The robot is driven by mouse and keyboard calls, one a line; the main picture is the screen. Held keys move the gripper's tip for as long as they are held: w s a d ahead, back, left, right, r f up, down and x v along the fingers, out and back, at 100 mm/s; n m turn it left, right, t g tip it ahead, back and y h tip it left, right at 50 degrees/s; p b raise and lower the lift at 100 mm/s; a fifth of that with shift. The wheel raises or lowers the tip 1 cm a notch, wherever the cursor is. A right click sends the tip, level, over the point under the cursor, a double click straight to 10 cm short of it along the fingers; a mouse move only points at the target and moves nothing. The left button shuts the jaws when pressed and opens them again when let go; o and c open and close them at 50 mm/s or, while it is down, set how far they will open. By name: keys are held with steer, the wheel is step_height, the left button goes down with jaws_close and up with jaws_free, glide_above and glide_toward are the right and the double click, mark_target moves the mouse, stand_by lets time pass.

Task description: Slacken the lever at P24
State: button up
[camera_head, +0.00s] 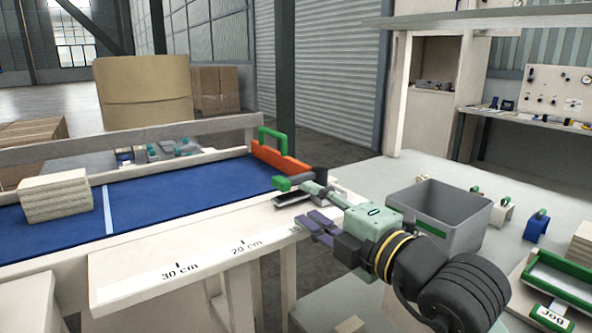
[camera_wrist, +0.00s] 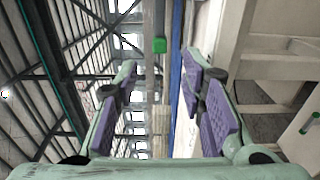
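No label reading P24 is legible. An orange bar with a green upright handle (camera_head: 273,136) stands at the right end of the blue belt. A small green piece (camera_head: 283,183) with dark parts beside it sits at the table corner, partly behind my gripper; I cannot tell whether it is the lever. My gripper (camera_head: 306,206) is by this corner, its purple-padded fingers apart. In the wrist view my gripper (camera_wrist: 160,118) is open with nothing between its pads. A green block (camera_wrist: 159,45) shows beyond the fingertips, apart from them.
The blue belt (camera_head: 150,200) carries a pale stack (camera_head: 55,198). A ruler strip (camera_head: 180,265) runs along the front. A grey bin (camera_head: 440,210) stands right of my gripper, with a green-framed tray (camera_head: 565,280) farther right. A large kraft roll (camera_head: 143,92) stands behind.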

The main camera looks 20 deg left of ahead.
mark_target(287, 188)
steer(key=p+x, duration=0.2)
steer(key=x, duration=0.8)
steer(key=shift+w+a, duration=0.15)
steer(key=shift+w, duration=0.2)
steer(key=shift+c, duration=0.6)
jaws_close()
